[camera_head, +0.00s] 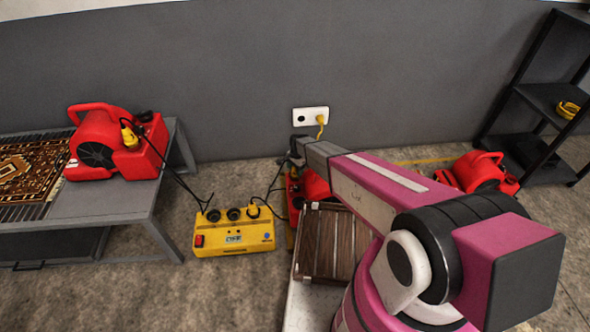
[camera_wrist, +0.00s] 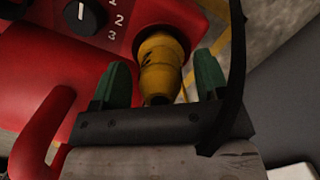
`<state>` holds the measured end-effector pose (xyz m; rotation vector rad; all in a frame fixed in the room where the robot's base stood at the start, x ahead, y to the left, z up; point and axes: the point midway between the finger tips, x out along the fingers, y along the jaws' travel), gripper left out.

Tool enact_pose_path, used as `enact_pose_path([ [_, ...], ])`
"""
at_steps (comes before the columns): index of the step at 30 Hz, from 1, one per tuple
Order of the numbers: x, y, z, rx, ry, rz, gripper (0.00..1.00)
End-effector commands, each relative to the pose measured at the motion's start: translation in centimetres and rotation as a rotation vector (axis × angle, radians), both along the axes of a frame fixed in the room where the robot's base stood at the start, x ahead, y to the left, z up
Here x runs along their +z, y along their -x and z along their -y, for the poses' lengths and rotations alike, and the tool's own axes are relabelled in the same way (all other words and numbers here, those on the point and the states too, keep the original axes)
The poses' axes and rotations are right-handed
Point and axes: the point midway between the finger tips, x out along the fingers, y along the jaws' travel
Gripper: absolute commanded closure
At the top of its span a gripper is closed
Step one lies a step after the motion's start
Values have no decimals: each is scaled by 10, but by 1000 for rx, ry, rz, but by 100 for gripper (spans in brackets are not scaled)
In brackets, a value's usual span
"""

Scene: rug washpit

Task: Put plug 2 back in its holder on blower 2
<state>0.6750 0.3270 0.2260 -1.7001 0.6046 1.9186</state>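In the wrist view a yellow plug (camera_wrist: 162,68) stands between the two green fingertips of my gripper (camera_wrist: 160,85). A narrow gap shows on each side of the plug, so the gripper looks open around it. The plug's far end meets a dark round holder (camera_wrist: 154,32) on the red blower (camera_wrist: 165,12), beside a dial marked 1, 2, 3. I cannot tell how deep it sits. In the head view this blower (camera_head: 316,184) is partly hidden behind my arm, and my gripper (camera_head: 296,152) is over it; the plug is hidden there. No blower number is readable.
A yellow power box (camera_head: 233,238) with sockets and a yellow plug (camera_head: 253,210) lies left. A slatted wooden crate (camera_head: 325,245) stands before the blower. Other red blowers sit on the left table (camera_head: 100,222) and right floor (camera_head: 482,172). A black cable (camera_wrist: 236,75) hangs beside my gripper.

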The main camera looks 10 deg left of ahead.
Motion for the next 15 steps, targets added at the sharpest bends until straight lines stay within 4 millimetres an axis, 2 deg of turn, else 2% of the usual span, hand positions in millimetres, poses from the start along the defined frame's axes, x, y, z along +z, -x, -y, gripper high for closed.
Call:
enact_pose_path([
  [5,3,0,0,0,0,0,31],
  [8,12,0,1,0,0,0,31],
  [15,55,-3,5,0,-1,1,31],
])
